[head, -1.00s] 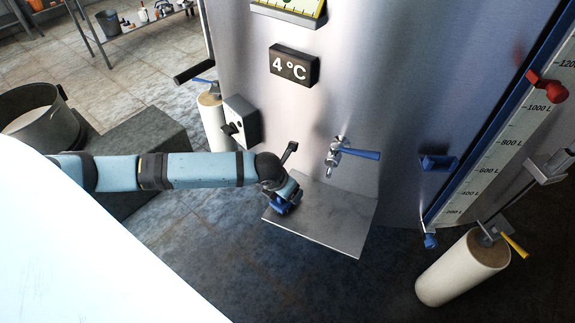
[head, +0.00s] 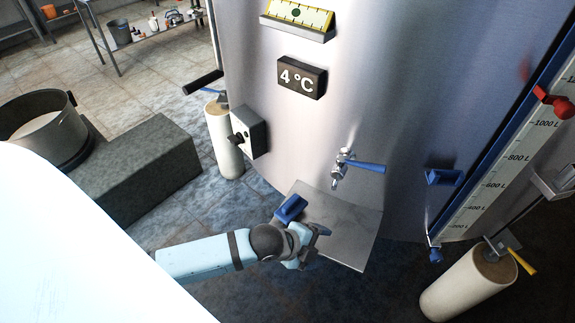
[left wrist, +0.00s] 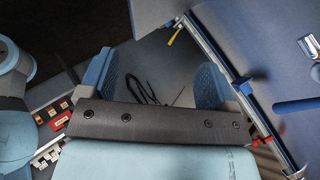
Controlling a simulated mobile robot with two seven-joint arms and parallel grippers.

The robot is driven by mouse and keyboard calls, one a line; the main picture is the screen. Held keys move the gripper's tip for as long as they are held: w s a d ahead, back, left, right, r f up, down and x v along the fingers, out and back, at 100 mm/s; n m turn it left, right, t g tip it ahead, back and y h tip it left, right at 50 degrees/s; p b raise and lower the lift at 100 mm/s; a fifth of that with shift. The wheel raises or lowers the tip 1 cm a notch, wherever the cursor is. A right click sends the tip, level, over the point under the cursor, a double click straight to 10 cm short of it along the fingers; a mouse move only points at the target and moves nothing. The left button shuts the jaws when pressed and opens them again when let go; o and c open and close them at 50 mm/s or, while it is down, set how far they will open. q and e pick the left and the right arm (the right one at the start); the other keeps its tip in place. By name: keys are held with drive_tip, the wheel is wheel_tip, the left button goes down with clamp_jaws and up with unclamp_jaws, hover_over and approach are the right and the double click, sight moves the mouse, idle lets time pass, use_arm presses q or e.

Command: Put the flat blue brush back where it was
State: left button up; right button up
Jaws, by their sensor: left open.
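The flat blue brush (head: 290,208) lies at the left edge of the grey metal shelf (head: 345,235) on the front of the tank, below the tap. My left gripper (head: 316,246) is just right of and nearer than the brush, over the shelf's front edge. It is apart from the brush. In the left wrist view its two blue fingers (left wrist: 160,85) are spread wide, with nothing held between them. The brush cannot be made out in that view. My right gripper is not in view.
A tap with a blue lever (head: 362,166) sticks out above the shelf. A grey switch box (head: 249,132) is on the tank at the left, and a blue bracket (head: 443,178) at the right. White cylindrical legs (head: 468,284) stand at both sides. A pot (head: 75,135) stands far left.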

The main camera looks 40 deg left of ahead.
use_arm(q)
drive_tip(key=s+a+f+n+t+y, duration=0.1)
drive_tip(key=s+f+n+t+y, duration=0.1)
drive_tip(key=s+f+n, duration=0.3)
drive_tip(key=s+n, duration=0.4)
drive_tip(key=n, duration=0.7)
drive_tip(key=shift+a+t, duration=0.4)
